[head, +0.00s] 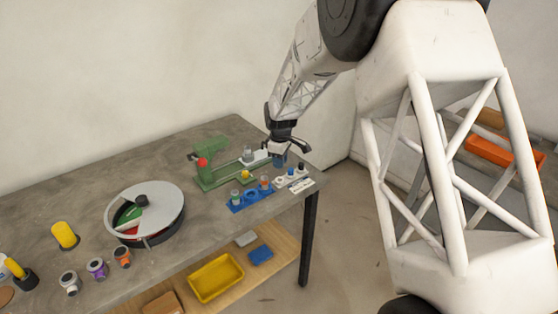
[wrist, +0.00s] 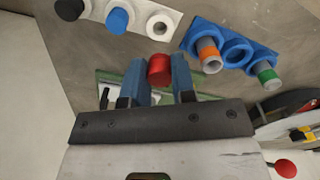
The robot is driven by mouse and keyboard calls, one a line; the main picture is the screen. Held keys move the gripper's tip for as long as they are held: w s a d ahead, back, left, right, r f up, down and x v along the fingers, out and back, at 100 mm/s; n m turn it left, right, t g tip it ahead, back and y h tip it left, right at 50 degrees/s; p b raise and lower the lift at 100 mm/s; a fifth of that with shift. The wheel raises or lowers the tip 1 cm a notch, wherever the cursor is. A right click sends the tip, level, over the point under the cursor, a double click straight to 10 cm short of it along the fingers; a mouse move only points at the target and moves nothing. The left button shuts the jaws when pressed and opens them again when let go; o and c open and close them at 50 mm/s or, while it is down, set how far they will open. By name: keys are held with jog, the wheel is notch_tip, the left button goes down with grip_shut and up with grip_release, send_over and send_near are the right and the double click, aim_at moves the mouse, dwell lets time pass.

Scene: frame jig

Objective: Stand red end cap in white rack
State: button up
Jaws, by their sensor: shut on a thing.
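The red end cap (wrist: 160,70) is gripped between the blue fingers of my gripper (wrist: 160,82), in the middle of the wrist view. In the head view my gripper (head: 280,158) is over the table's right end, and I cannot make out the cap there. The white rack (wrist: 139,24) is just beyond the cap in the wrist view. It holds a black cap (wrist: 70,8) and a blue cap (wrist: 117,20), and its rightmost ring shows an open hole. The rack also shows in the head view (head: 283,186).
A blue rack (wrist: 221,53) with orange-banded and green-banded pieces is beside the white rack. A green jig (head: 214,177) with a red knob (head: 203,162) stands behind it. A round grey turntable (head: 165,205) is further left. The table's right edge is close.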

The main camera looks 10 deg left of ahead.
jog(key=shift+f, duration=0.15)
jog(key=shift+f, duration=2.35)
jog(key=shift+f, duration=0.7)
jog(key=o, duration=1.1)
jog(key=shift+r, duration=0.3)
jog(key=shift+r, duration=0.45)
jog(key=shift+r, duration=0.15)
jog(key=shift+r, duration=3.35)
